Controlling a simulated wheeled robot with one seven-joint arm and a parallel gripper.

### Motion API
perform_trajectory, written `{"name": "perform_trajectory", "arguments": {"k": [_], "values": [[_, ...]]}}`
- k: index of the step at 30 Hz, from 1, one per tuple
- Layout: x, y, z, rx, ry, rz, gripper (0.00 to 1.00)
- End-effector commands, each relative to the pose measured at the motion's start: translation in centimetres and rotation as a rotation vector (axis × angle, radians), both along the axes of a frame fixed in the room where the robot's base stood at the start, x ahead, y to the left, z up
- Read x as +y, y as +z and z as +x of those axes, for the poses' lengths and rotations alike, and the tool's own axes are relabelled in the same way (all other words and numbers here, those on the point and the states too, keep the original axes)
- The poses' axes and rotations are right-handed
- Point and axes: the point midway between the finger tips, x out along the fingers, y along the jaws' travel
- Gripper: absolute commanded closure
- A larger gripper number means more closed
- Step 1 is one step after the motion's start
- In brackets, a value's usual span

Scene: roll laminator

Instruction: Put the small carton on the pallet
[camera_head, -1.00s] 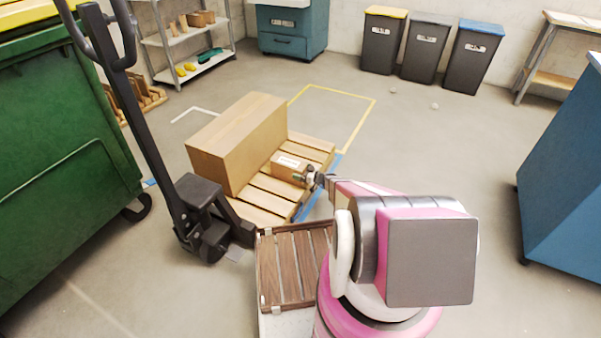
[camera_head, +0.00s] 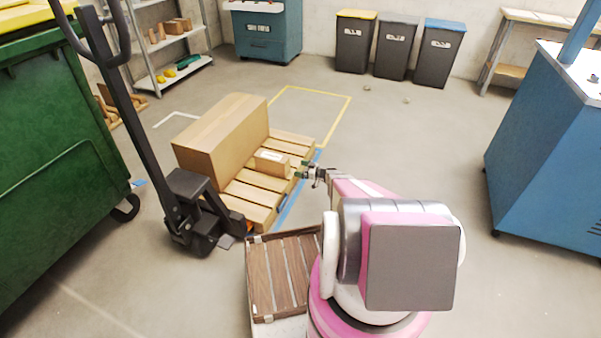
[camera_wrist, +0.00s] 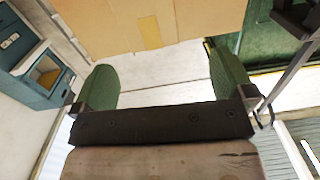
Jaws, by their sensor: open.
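The small carton (camera_head: 271,163), with a white label on top, rests on the wooden pallet (camera_head: 248,213) beside the large carton (camera_head: 222,137). It sits near the pallet's right edge. My gripper (camera_head: 304,171) is just to the right of the small carton, at the pallet's edge. It is open, with a narrow gap to the carton. In the wrist view the two green finger pads (camera_wrist: 165,82) stand wide apart with nothing between them. Brown cardboard with a tape strip fills the top of that view; I cannot tell which carton it is.
A slatted brown tray (camera_head: 283,275) lies in front of my arm. A pallet jack (camera_head: 188,205) stands left of the pallet, near a green container (camera_head: 60,170). A blue machine (camera_head: 550,150) is at right. Floor between pallet and machine is clear.

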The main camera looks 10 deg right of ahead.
Motion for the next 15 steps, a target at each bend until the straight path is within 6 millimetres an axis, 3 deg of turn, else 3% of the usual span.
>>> {"name": "perform_trajectory", "arguments": {"k": [8, 15], "values": [[7.1, 10.0, -8.7, 0.388, 0.180, -0.107, 0.00], [11.5, 18.8, -19.6, 0.855, 0.169, -0.339, 0.00]]}}
